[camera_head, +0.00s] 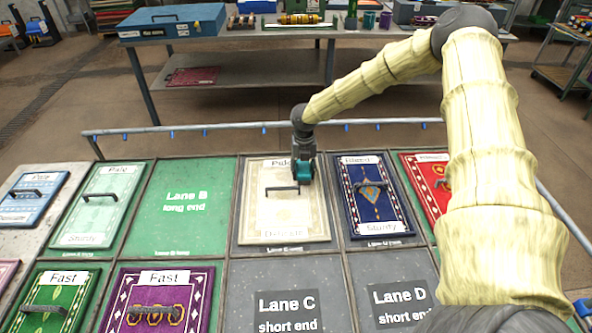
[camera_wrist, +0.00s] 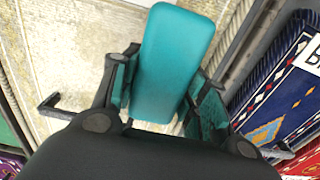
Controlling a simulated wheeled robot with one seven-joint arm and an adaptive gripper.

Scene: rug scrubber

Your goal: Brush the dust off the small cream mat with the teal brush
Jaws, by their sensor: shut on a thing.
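The small cream mat (camera_head: 270,220) lies in the middle of the back row of lanes, with white labels at its top and bottom edges and a dark handle (camera_head: 283,189) on it. In the wrist view the cream mat (camera_wrist: 68,60) fills the upper left, with greyish patches on it. My gripper (camera_head: 303,160) is over the mat's upper right part. It is shut on the teal brush (camera_wrist: 172,60), which also shows in the head view (camera_head: 303,171). The brush's underside is hidden, so I cannot tell whether it touches the mat.
A navy mat (camera_head: 372,200) lies right of the cream mat, and a red mat (camera_head: 430,180) beyond it. The green Lane B panel (camera_head: 180,208) at left is bare. A grey rail (camera_head: 225,126) runs along the back. A workbench (camera_head: 270,33) with tools stands behind.

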